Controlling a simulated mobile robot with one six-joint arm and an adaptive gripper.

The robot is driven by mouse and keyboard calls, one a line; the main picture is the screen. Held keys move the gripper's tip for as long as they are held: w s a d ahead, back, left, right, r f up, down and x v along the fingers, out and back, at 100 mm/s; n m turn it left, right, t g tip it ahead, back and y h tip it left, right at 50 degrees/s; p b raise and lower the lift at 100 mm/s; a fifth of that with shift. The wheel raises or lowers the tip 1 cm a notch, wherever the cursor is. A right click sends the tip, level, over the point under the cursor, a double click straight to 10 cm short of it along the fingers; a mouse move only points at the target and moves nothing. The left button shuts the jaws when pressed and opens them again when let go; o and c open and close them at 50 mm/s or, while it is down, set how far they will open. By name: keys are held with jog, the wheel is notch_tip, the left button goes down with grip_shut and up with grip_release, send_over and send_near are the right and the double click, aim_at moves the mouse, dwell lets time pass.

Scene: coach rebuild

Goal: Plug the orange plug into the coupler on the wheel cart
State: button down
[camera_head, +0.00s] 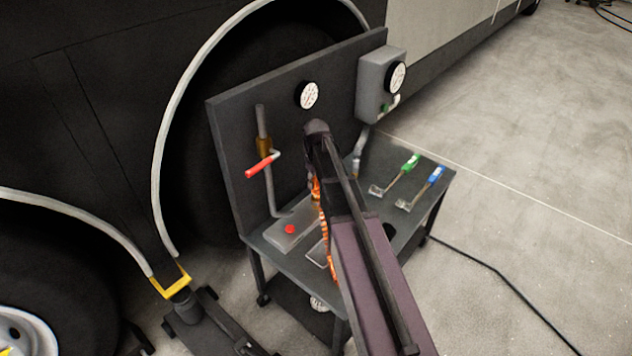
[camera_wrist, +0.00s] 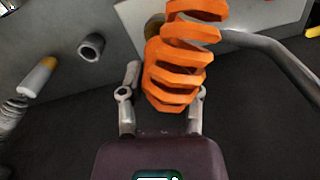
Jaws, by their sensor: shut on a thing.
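In the wrist view my gripper (camera_wrist: 164,96) has its fingers on either side of an orange coiled piece (camera_wrist: 178,62) and is shut on it. The coil hides the plug's front end. Orange coil also shows beside my arm in the head view (camera_head: 321,205), where my arm hides the gripper. The wheel cart (camera_head: 235,150) is dark, with an upright back panel and a shelf. In the wrist view a hollow grey round fitting (camera_wrist: 91,47) sticks out of a grey surface, left of the coil and apart from it. I cannot tell for sure whether it is the coupler.
The cart carries a gauge (camera_head: 307,95), a grey box (camera_head: 379,84) with another gauge, a red-handled lever (camera_head: 262,166) and a plate with a red button (camera_head: 290,229). A black cable (camera_head: 500,277) crosses the floor.

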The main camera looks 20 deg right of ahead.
jog(key=shift+f+b, duration=1.2)
jog(key=shift+f, duration=0.1)
jog(key=shift+c, duration=1.1)
grip_release()
jog(key=shift+r, duration=0.25)
notch_tip(320, 180, up, 8)
jog(key=p, duration=0.8)
jog(key=shift+r+p, duration=0.2)
jog(key=shift+p, duration=0.2)
jog(key=s+d+f+m+b, duration=0.2)
jog(key=s+d+m, duration=0.2)
jog(key=s+d, duration=0.5)
jog(key=shift+s+d, duration=0.2)
jog(key=shift+d, duration=0.85)
jog(key=shift+a+f, duration=0.1)
jog(key=shift+a, duration=0.05)
